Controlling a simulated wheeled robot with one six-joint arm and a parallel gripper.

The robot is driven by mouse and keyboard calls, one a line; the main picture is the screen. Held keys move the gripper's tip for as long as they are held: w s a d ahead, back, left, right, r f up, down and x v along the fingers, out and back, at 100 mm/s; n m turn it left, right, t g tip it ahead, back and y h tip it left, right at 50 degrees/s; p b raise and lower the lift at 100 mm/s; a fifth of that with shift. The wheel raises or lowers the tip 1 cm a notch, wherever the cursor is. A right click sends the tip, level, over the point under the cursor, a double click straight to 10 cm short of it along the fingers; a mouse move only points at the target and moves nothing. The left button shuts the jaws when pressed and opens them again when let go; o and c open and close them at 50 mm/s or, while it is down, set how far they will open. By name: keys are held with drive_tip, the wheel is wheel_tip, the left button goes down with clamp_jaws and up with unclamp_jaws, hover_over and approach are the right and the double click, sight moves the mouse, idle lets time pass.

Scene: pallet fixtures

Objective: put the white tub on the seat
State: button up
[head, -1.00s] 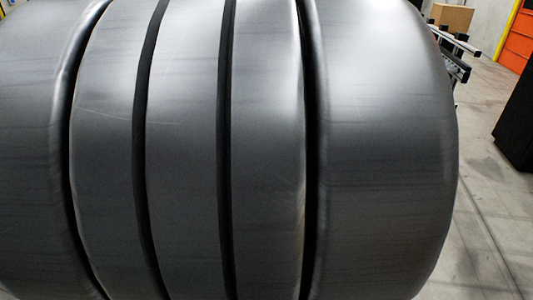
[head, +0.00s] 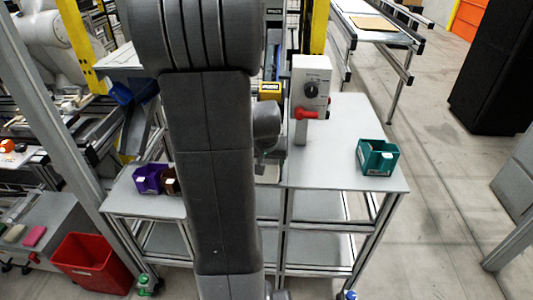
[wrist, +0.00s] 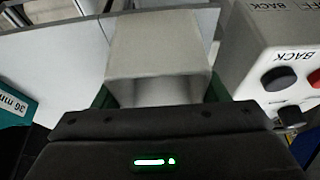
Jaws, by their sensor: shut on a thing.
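The white tub (wrist: 158,42) shows in the wrist view as a pale, box-shaped thing in front of my gripper (wrist: 160,95). The greenish fingers lie on either side of it, and my gripper is shut on it. The tub's far side and base are hidden. In the head view my arm covers most of the gripper, and I cannot make out the tub there. I cannot pick out the seat in either view.
A grey control box (head: 311,82) with a black dial and red knob stands on the grey bench (head: 335,165), close right of the tub in the wrist view. A teal bin (head: 378,157) is at the bench's right. A purple bin (head: 147,178) lies left of my arm.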

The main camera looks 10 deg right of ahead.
drive_tip(key=shift+w+d+r, duration=0.1)
drive_tip(key=shift+w+d, duration=0.05)
drive_tip(key=shift+w, duration=0.3)
drive_tip(key=w, duration=0.1)
drive_tip(key=w+p, duration=0.1)
drive_tip(key=shift+w+d, duration=0.3)
drive_tip(key=shift+d, duration=0.05)
drive_tip(key=shift+s+f, duration=0.1)
drive_tip(key=shift+f, duration=0.75)
drive_tip(key=shift+f, duration=0.15)
drive_tip(key=o, duration=1)
